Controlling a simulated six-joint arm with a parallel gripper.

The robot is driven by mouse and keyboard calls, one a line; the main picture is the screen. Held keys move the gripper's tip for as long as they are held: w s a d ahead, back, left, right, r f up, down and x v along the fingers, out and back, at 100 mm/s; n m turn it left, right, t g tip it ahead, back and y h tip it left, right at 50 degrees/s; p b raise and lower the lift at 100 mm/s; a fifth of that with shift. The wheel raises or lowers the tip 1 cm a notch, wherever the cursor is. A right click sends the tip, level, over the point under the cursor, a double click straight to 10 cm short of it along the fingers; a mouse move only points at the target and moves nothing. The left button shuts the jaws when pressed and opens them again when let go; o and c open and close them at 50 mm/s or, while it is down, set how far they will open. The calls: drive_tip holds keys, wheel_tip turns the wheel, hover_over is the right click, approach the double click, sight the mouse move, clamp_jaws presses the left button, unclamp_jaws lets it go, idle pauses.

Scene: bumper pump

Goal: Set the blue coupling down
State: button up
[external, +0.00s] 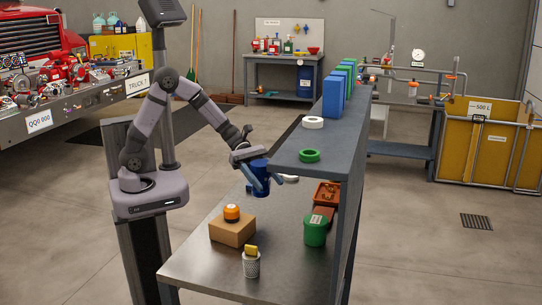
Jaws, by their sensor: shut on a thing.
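The blue coupling (260,177) is a dark blue cylinder, held roughly upright. In the picture the coupling is left of the near end of the upper shelf and above the lower metal bench. Its underside and any gap to the bench top cannot be judged exactly, but it appears raised off the surface.
The lower bench (200,268) holds a cardboard box (232,230) with an orange item (232,212), a cup (251,264), a green canister (315,230) and a reddish tray (326,194). The upper shelf (290,157) holds a green ring (309,156), white ring (313,123) and several blocks.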

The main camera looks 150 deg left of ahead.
sight(264, 196)
drive_tip(key=shift+f, duration=3.65)
drive_tip(key=shift+f, duration=0.15)
drive_tip(key=o, duration=1.3)
